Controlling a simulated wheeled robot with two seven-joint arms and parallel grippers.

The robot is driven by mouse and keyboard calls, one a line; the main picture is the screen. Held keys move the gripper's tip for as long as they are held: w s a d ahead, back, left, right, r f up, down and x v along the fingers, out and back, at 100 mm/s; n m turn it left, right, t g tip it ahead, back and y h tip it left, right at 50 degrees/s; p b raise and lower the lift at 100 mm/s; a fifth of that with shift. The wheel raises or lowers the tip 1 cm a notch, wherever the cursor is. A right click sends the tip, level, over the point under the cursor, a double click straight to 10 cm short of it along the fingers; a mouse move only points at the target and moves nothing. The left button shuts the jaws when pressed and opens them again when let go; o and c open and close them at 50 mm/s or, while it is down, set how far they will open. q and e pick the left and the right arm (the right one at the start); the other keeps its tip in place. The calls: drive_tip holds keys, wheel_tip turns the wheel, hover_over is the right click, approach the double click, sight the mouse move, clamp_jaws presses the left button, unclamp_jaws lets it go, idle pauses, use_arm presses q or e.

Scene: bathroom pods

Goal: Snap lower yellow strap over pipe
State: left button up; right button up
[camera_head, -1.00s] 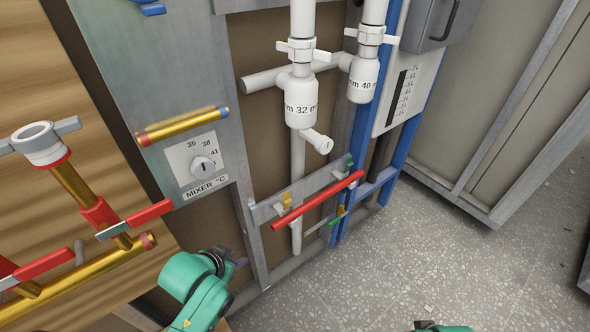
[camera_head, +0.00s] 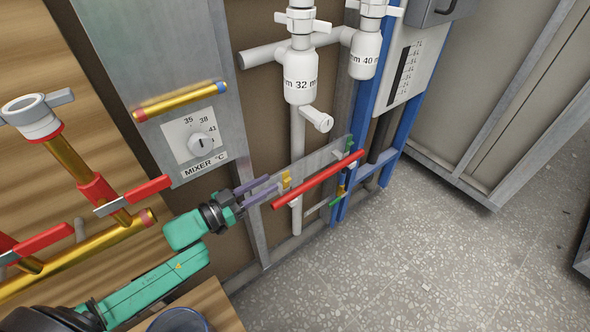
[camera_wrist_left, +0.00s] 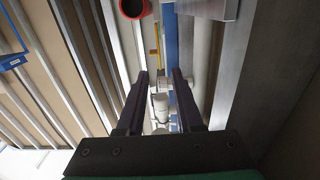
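The red pipe (camera_head: 318,180) runs slantwise along a grey metal rail (camera_head: 312,160). A small yellow strap (camera_head: 286,180) stands at the rail by the pipe's left end; a second yellow piece (camera_head: 341,190) shows below the pipe further right. I cannot tell whether either is closed over a pipe. My left gripper (camera_head: 273,184) is open and empty, its purple fingers pointing right, just left of the first strap. In the left wrist view the open fingers (camera_wrist_left: 160,76) have a clear gap, with the red pipe end (camera_wrist_left: 131,8) above them. My right gripper is out of view.
White drain pipes (camera_head: 300,78) hang above the rail. A blue post (camera_head: 366,110) stands to the right. The mixer panel (camera_head: 199,143) is above my left gripper, and brass pipes with red handles (camera_head: 146,189) are at the left.

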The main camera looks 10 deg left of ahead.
sight(286, 180)
use_arm(q)
drive_tip(key=x, duration=1)
drive_tip(key=shift+b, duration=0.45)
clamp_jaws()
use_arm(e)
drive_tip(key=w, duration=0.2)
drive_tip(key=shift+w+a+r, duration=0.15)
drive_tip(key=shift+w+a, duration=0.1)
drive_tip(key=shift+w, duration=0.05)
